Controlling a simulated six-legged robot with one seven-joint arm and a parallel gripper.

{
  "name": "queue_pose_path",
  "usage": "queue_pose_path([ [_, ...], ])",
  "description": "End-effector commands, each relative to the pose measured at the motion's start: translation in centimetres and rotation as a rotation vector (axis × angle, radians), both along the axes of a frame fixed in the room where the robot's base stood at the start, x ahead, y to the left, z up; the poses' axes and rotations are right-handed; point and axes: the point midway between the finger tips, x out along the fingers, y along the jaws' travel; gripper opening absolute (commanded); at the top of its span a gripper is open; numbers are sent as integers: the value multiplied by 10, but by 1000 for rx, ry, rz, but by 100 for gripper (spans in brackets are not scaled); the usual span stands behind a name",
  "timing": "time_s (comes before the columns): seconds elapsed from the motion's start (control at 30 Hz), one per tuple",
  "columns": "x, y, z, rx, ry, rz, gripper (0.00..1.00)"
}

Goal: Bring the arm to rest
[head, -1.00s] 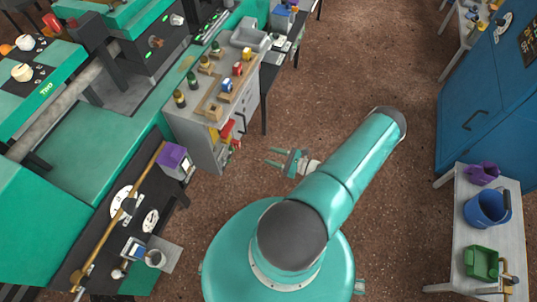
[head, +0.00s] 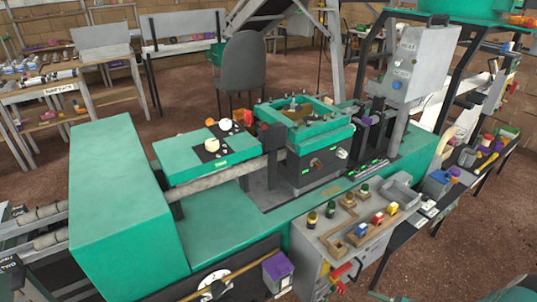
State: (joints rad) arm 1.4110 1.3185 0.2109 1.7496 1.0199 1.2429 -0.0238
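My arm shows only as a teal piece (head: 517,289) at the bottom right corner of the head view. A small pale teal tip at the bottom edge, right of the grey cabinet, looks like part of my gripper (head: 380,296). The rest of the gripper is cut off by the frame, so whether it is open or shut does not show. Nothing held can be seen.
A large green machine (head: 112,205) fills the left and middle. The grey cabinet (head: 312,268) in front carries bottles and small coloured blocks. A purple-topped box (head: 278,270) stands beside it. Brown floor (head: 450,265) is clear at the lower right.

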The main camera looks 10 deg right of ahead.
Motion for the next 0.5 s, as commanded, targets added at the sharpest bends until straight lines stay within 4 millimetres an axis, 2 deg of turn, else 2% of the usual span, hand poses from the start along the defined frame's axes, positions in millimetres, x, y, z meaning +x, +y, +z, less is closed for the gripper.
queue_pose_path([
  [0.03,8,3,18,-53,7,68,45],
  [0.1,16,10,39,-121,18,158,45],
  [0.5,52,64,156,-515,30,616,45],
])
